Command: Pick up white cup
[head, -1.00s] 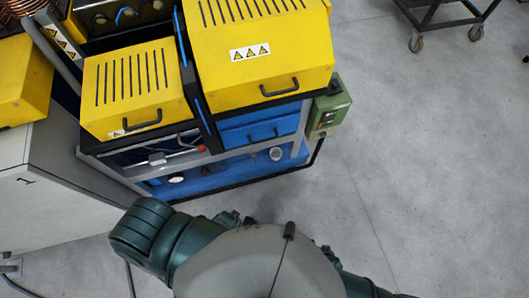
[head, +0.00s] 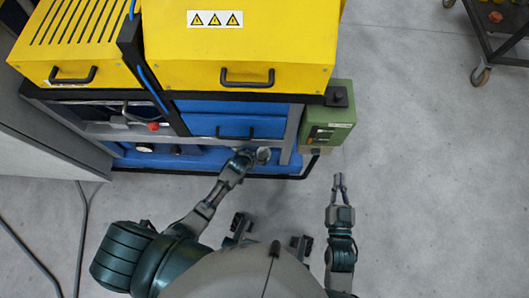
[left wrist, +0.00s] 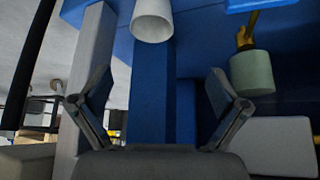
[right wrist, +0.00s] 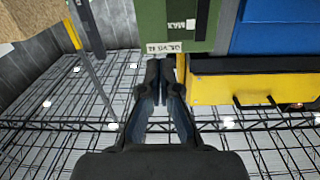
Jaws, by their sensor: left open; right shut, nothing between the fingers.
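The white cup (left wrist: 152,22) hangs at the top middle of the left wrist view, its upper part cut off by the frame edge. In the head view the cup (head: 264,155) is small, at the lower front of the blue and yellow machine. My left gripper (head: 245,155) reaches to the machine right beside it. The left wrist view shows my left gripper (left wrist: 158,75) open, with the cup beyond its fingertips and nothing between the fingers. My right gripper (head: 339,181) is shut and empty over the floor; it also shows shut in the right wrist view (right wrist: 166,65).
The machine (head: 230,55) fills the upper left, with a green control box (head: 328,120) on its right side. A pale green cylinder (left wrist: 252,72) on a brass fitting is right of the cup. A wheeled cart (head: 490,45) stands far right. Bare floor lies between.

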